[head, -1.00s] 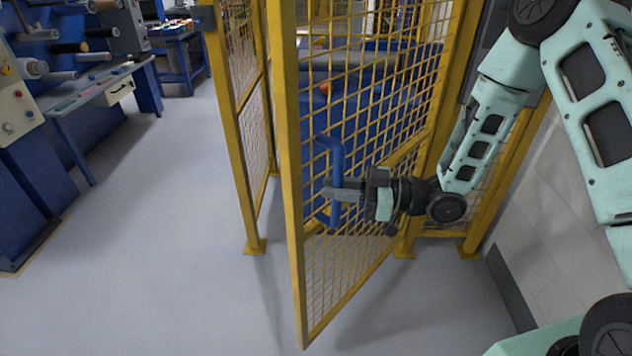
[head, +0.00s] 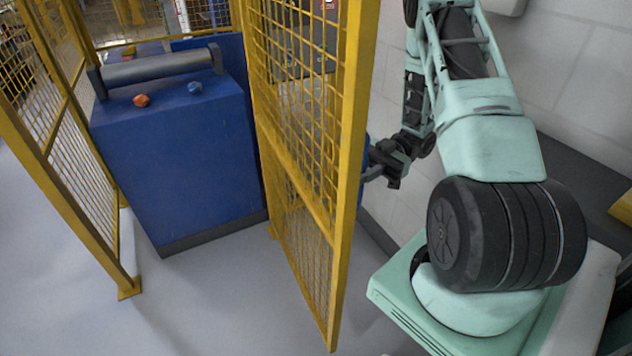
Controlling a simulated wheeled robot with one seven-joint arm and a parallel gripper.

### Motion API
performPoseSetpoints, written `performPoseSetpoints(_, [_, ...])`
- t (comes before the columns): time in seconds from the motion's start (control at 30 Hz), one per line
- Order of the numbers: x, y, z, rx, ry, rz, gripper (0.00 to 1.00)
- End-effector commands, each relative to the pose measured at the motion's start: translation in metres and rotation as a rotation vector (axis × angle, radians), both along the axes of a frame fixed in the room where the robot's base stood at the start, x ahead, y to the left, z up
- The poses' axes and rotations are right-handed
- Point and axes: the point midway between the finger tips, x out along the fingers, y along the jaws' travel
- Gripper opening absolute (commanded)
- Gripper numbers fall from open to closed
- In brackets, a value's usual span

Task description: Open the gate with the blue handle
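The yellow mesh gate (head: 345,190) stands swung wide open, seen nearly edge-on in the middle of the head view. Its blue handle (head: 364,160) is on the right-hand face, mostly hidden behind the gate's edge post. My gripper (head: 372,172) is at the handle, on the right side of the gate. Its fingers reach toward the handle, but their tips are partly hidden, so I cannot tell whether they are closed on it.
A yellow fence post (head: 80,205) bounds the opening at left. A white block wall (head: 575,80) is close on the right. Grey floor lies clear before the machine.

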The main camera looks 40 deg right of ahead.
Motion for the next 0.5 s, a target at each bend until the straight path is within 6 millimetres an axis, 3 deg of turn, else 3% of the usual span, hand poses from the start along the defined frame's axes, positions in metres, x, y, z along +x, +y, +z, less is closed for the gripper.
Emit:
performPoseSetpoints(0.03, [-0.003, -0.013, 0.000, -0.001, 0.001, -0.003, 0.00])
performPoseSetpoints(0.2, [-0.008, -0.040, 0.000, -0.001, 0.002, -0.002, 0.00])
performPoseSetpoints(0.5, [-0.010, -0.056, 0.000, 0.000, 0.002, -0.001, 0.00])
